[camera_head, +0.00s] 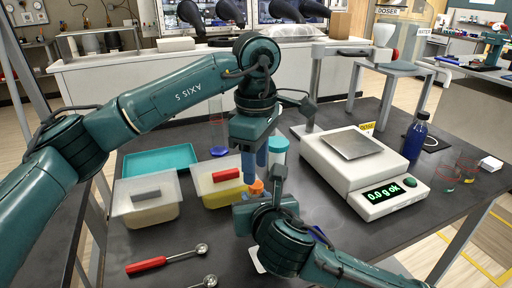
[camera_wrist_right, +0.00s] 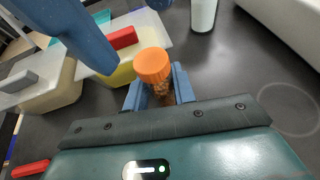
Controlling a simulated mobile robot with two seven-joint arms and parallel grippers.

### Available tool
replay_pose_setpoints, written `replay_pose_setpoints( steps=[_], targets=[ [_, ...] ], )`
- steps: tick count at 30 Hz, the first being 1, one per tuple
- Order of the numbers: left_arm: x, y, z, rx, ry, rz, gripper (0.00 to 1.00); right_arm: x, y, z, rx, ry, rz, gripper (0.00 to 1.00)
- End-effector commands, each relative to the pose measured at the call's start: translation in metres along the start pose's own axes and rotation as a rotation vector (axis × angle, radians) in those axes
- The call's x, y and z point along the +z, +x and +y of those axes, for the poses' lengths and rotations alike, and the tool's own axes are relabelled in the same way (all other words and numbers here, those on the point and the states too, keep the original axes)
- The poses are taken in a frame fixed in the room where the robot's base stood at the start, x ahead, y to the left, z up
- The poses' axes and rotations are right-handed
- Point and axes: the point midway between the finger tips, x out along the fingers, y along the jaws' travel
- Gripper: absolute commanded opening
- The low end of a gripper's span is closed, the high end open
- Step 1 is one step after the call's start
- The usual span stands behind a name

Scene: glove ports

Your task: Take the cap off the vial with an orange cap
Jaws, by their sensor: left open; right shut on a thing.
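The vial (camera_wrist_right: 163,97) has an orange cap (camera_wrist_right: 152,65) and brownish contents. The cap also shows in the head view (camera_head: 257,186), just below my left gripper. My right gripper (camera_wrist_right: 158,90) is shut on the vial's body, with the cap standing clear above its blue fingers. In the head view my right gripper (camera_head: 262,200) is low over the table's middle. My left gripper (camera_head: 255,172) is open, its fingers pointing down above the cap. One blue left finger (camera_wrist_right: 80,38) shows large at the upper left of the right wrist view, apart from the cap.
Two lidded tubs, one pale (camera_head: 148,212) and one yellow (camera_head: 222,194), stand left of the grippers, with a teal tray (camera_head: 160,159) behind. A scale (camera_head: 370,188) reading 0.0 g is at right. Measuring spoons (camera_head: 165,261) lie in front.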

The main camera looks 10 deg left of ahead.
Motion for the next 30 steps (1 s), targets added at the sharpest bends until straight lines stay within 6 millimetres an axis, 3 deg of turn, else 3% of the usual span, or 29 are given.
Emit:
replay_pose_setpoints(
  steps=[7, 18, 30],
  targets=[
    [0.000, 0.031, 0.000, -0.001, 0.000, -0.001, 0.43, 0.000, 0.000, 0.000, 0.000, 0.000, 0.001, 0.00],
    [0.000, 0.037, 0.000, 0.001, 0.000, 0.000, 0.43, 0.000, 0.000, 0.000, 0.000, 0.000, 0.001, 0.00],
    [0.000, 0.037, 0.000, 0.001, 0.000, -0.001, 0.11, 0.000, 0.000, 0.000, 0.000, 0.000, 0.001, 0.00]
  ],
)
